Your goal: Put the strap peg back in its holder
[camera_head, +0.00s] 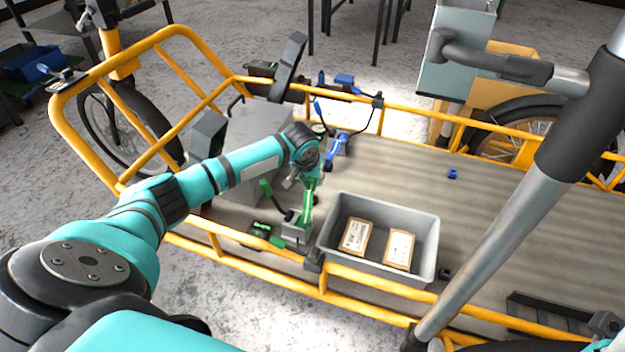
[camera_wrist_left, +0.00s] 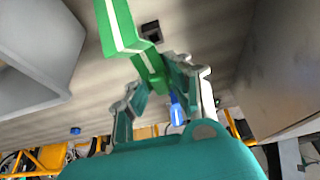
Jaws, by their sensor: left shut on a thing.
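My left gripper (camera_head: 312,178) is above the near left part of the bike's cargo deck. It is shut on a green piece with a pale stripe, which looks like the strap peg (camera_head: 306,205). In the left wrist view, the green strap peg (camera_wrist_left: 122,25) runs up from between the fingers (camera_wrist_left: 165,85). In the head view, its lower end is close to a grey block (camera_head: 297,231); I cannot tell whether they touch. A small dark socket-like block (camera_wrist_left: 151,31) shows beside the green piece; I cannot tell if it is the holder. My right gripper is not in view.
A grey crate (camera_head: 330,228) with two labelled packages (camera_head: 356,237) stands right of the gripper. Yellow rails (camera_head: 215,240) edge the deck. A blue strap piece (camera_head: 333,150) is behind the gripper. A thick grey handlebar (camera_head: 520,200) crosses the right. The deck right of the crate is mostly free.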

